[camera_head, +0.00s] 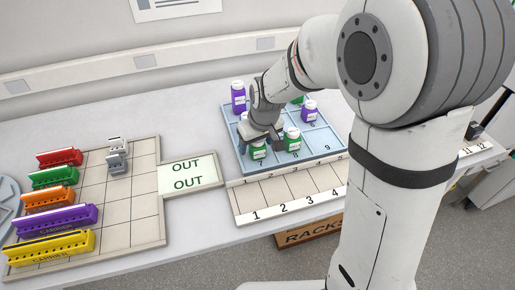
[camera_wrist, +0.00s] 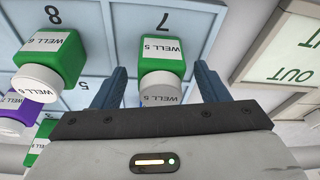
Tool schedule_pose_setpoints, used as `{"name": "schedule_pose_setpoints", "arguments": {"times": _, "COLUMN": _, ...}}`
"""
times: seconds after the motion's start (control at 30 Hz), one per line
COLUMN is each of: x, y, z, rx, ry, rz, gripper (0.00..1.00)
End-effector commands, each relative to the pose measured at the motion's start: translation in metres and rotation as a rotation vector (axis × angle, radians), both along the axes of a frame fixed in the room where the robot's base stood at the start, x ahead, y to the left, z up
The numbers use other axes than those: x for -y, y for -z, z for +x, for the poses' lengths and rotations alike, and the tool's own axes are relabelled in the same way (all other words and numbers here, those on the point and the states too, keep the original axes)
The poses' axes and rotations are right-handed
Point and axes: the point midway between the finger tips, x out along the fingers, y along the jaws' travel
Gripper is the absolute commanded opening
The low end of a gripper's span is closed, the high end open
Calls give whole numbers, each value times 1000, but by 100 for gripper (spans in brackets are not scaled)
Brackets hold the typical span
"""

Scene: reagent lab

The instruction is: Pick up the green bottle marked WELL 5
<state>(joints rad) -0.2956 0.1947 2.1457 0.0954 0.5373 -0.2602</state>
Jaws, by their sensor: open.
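The green bottle marked WELL 5 (camera_wrist: 162,54) has a white cap and stands by the number 7 of the blue tray (camera_wrist: 105,15). In the wrist view my gripper (camera_wrist: 160,70) is open, with one dark finger on each side of this bottle. Gaps show between the bottle and both fingers, so it is not clamped. In the head view the WELL 5 bottle (camera_head: 257,151) shows just below my gripper (camera_head: 262,137), its upper part partly hidden by the gripper.
A green WELL 6 bottle (camera_wrist: 58,55) stands beside my finger, by number 8. Purple bottles (camera_head: 238,97) (camera_head: 310,110) stand farther back on the tray. Coloured carriers (camera_head: 58,217) lie on the left board; a numbered strip (camera_head: 290,190) lies in front of the tray.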

Motion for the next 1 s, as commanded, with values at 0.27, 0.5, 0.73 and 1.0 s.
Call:
{"name": "schedule_pose_setpoints", "arguments": {"times": 0.27, "x": 0, "y": 0, "z": 0, "rx": 1, "ry": 1, "rz": 1, "gripper": 62}}
{"name": "schedule_pose_setpoints", "arguments": {"times": 0.5, "x": 1, "y": 0, "z": 0, "rx": 1, "ry": 2, "rz": 1, "gripper": 42}}
{"name": "schedule_pose_setpoints", "arguments": {"times": 0.73, "x": 1, "y": 0, "z": 0, "rx": 0, "ry": 2, "rz": 0, "gripper": 23}}
{"name": "schedule_pose_setpoints", "arguments": {"times": 1.0, "x": 1, "y": 0, "z": 0, "rx": 1, "ry": 3, "rz": 0, "gripper": 15}}
